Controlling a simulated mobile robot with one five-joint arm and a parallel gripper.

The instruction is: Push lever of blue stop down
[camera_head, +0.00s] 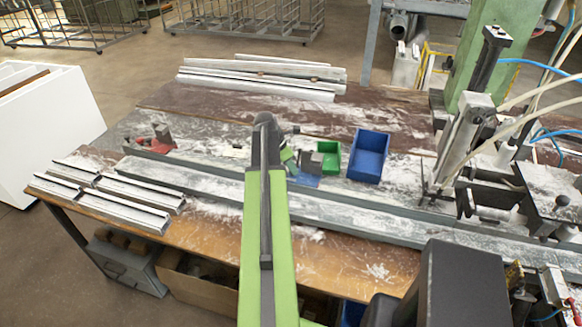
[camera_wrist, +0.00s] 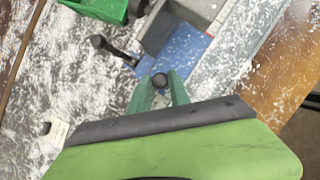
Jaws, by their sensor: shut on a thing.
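The blue stop (camera_head: 305,180) is a blue plate with a grey block on the bench, right of my arm's end; the plate also shows in the wrist view (camera_wrist: 160,66). A dark lever with a round black knob (camera_wrist: 98,42) sticks out beside the block, clear of my fingers. My gripper (camera_head: 289,160) is at the stop's left side. In the wrist view its green fingers (camera_wrist: 160,90) are closed around a second dark round knob (camera_wrist: 160,79), seen end-on. The lever under that knob is hidden, so its angle cannot be told.
A green bin (camera_head: 328,157) and a blue bin (camera_head: 368,155) stand just right of the stop. A red stop (camera_head: 150,144) sits at the left. White profiles lie at the back (camera_head: 260,78) and front left (camera_head: 125,197). A clamp machine (camera_head: 470,140) fills the right side.

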